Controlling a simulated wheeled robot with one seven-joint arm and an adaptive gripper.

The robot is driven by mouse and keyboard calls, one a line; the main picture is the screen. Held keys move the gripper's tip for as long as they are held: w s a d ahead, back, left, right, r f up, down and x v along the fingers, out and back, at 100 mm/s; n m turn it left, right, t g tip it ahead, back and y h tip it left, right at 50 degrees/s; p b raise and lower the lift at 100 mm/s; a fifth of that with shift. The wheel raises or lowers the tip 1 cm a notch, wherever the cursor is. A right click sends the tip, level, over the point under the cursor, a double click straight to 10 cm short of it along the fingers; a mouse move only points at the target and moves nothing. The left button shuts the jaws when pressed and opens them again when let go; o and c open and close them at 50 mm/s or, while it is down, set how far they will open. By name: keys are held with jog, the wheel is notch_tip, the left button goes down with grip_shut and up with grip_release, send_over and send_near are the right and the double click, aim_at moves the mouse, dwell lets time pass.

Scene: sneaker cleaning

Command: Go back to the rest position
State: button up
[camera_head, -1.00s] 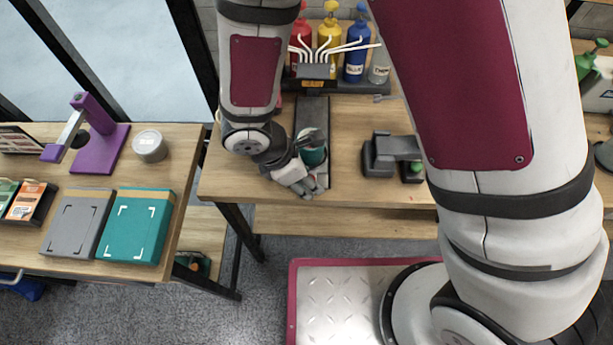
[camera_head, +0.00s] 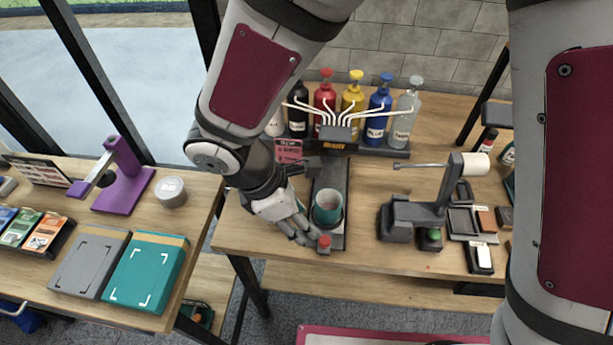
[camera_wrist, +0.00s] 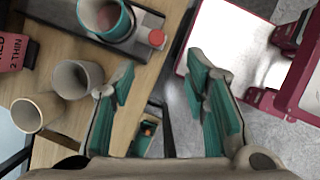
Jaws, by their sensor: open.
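My gripper (camera_head: 300,228) is at the front edge of the wooden table, just left of a teal cup (camera_head: 327,206) on a dark dispenser base. In the wrist view my gripper (camera_wrist: 165,85) has its teal-padded fingers spread wide, with nothing between them but the table edge and floor beyond. The teal cup also shows in the wrist view (camera_wrist: 125,30), apart from the fingers. A red button (camera_head: 324,243) sits at the base's front end, close to the fingertips in the head view. My arm reaches down from the top of the head view.
Several pump bottles, including a blue one (camera_head: 378,112), stand behind the dispenser. A grey mixer-like device (camera_head: 415,215) stands to the right. Two empty cups, one grey (camera_wrist: 77,79) and one tan (camera_wrist: 37,112), show beside my gripper. A left table holds a teal pad (camera_head: 146,272).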

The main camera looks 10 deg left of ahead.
dwell(0.3)
jog(key=w+d+r+m+y, duration=0.2)
jog(key=d+r+m, duration=0.9)
jog(key=d+r, duration=0.3)
jog(key=s+d+r+m+t+y, duration=0.2)
jog(key=s+d+r+m, duration=0.5)
jog(key=m, duration=0.4)
jog(key=shift+d+r+t, duration=0.9)
jog(key=shift+d, duration=0.4)
jog(key=shift+w, duration=0.1)
